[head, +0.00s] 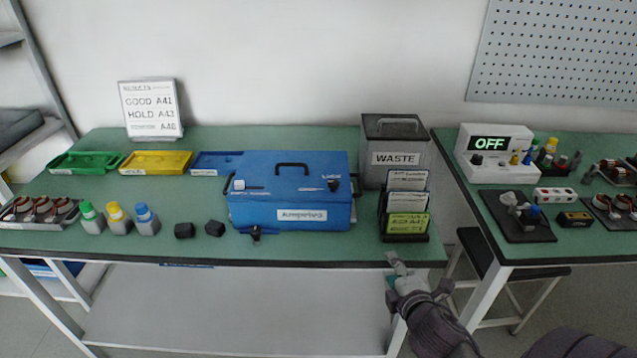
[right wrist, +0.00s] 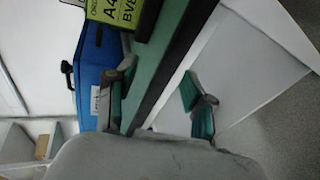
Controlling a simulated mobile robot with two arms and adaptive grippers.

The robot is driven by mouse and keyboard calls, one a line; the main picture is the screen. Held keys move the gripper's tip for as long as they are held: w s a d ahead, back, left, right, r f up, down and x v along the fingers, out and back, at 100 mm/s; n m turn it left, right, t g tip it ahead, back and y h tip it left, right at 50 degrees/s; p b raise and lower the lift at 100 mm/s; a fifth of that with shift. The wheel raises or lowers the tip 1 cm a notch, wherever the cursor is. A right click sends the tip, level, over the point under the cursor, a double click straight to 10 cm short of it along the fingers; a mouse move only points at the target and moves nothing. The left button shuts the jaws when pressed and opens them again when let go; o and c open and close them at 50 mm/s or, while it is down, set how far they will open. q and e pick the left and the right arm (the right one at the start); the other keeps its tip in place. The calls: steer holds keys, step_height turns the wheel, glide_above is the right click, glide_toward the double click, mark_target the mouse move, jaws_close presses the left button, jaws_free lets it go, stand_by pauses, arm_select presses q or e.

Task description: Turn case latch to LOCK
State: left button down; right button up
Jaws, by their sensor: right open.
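The blue case (head: 290,215) stands closed on the green-topped bench, with a black handle (head: 292,169) on its lid and a label on its front. In the right wrist view the case (right wrist: 92,75) is at the left, partly cut off. My right gripper (head: 397,270) is at the bench's front edge, to the right of and apart from the case. In the right wrist view its two fingers (right wrist: 157,98) are spread with nothing between them. My left gripper is not in view.
A card rack (head: 405,225) and a grey WASTE bin (head: 395,130) stand right of the case. Coloured trays (head: 156,162) are behind. A second bench (head: 520,255) stands at right across a gap.

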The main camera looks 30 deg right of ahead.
mark_target(338, 185)
steer(key=w+r+n+t, duration=0.1)
steer(key=r+n, duration=0.1)
steer(key=w+d+r+n+t+y, duration=0.1)
steer(key=r+n, duration=0.1)
steer(key=w+r+n+t, duration=0.1)
steer(key=r+n, duration=0.1)
steer(key=n, duration=0.1)
steer(key=shift+w+d+r+t, duration=0.2)
steer(key=shift+d+r+t, duration=0.1)
steer(key=shift+d, duration=0.05)
step_height(338, 185, up, 5)
steer(key=w+n+t+y, duration=0.1)
steer(key=w+n+y, duration=0.2)
steer(key=n+y, duration=1.05)
steer(key=w+a+n+h+p, duration=0.1)
steer(key=w, duration=0.3)
steer(key=w+a+n+h+p, duration=0.1)
steer(key=w+h, duration=0.1)
steer(key=w, duration=0.2)
steer(key=w+a+n+h+p, duration=0.1)
steer(key=w+n+h, duration=0.1)
steer(key=w, duration=0.2)
steer(key=shift+a+r, duration=0.25)
steer(key=shift+a, duration=0.15)
steer(key=shift+w+a+f, duration=0.1)
steer(key=shift+w+a, duration=0.05)
steer(key=shift+w, duration=0.25)
jaws_close()
